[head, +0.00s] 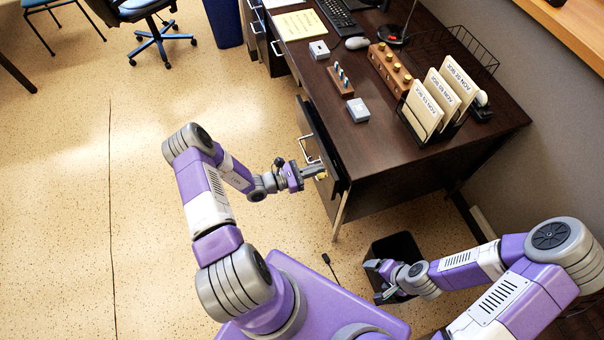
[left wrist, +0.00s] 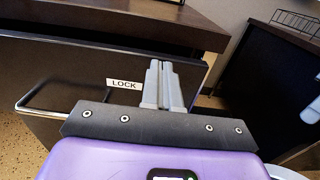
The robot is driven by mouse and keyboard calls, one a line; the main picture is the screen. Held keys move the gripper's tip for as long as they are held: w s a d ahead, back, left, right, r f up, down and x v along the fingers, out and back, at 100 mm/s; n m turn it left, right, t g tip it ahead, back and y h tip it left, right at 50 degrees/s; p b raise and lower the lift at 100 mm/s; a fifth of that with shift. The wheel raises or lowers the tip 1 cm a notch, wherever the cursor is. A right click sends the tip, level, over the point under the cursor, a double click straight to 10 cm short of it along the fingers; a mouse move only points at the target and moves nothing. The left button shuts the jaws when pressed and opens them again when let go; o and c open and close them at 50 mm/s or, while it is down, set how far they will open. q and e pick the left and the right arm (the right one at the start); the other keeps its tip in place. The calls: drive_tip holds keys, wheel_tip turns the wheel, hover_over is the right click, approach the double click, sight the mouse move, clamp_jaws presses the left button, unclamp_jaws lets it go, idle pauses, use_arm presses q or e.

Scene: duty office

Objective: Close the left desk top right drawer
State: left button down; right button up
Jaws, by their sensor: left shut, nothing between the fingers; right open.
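The dark desk (head: 400,155) has its top right drawer (head: 319,133) at the near end. The drawer front stands out a little past the desk edge, so it looks partly open. Its metal handle (head: 307,150) is on the front. My left gripper (head: 323,170) is shut and empty, at the drawer front near the handle's lower end. In the left wrist view, the shut fingers (left wrist: 160,72) point at the drawer front (left wrist: 60,75), right of the LOCK label (left wrist: 124,84) and the handle (left wrist: 32,100). I cannot tell whether they touch. My right gripper (head: 376,281) is open and empty, away from the drawer.
A black bin (head: 400,248) stands on the floor beside my right gripper. The desk top holds a file rack (head: 440,98), a wooden block with knobs (head: 390,69), a mouse (head: 357,43) and small boxes.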

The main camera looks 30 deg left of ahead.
sight(327, 166)
use_arm(q)
drive_tip(key=shift+w+d, duration=0.35)
drive_tip(key=shift+w, duration=0.1)
drive_tip(key=shift+x, duration=1.3)
drive_tip(key=shift+s, duration=0.1)
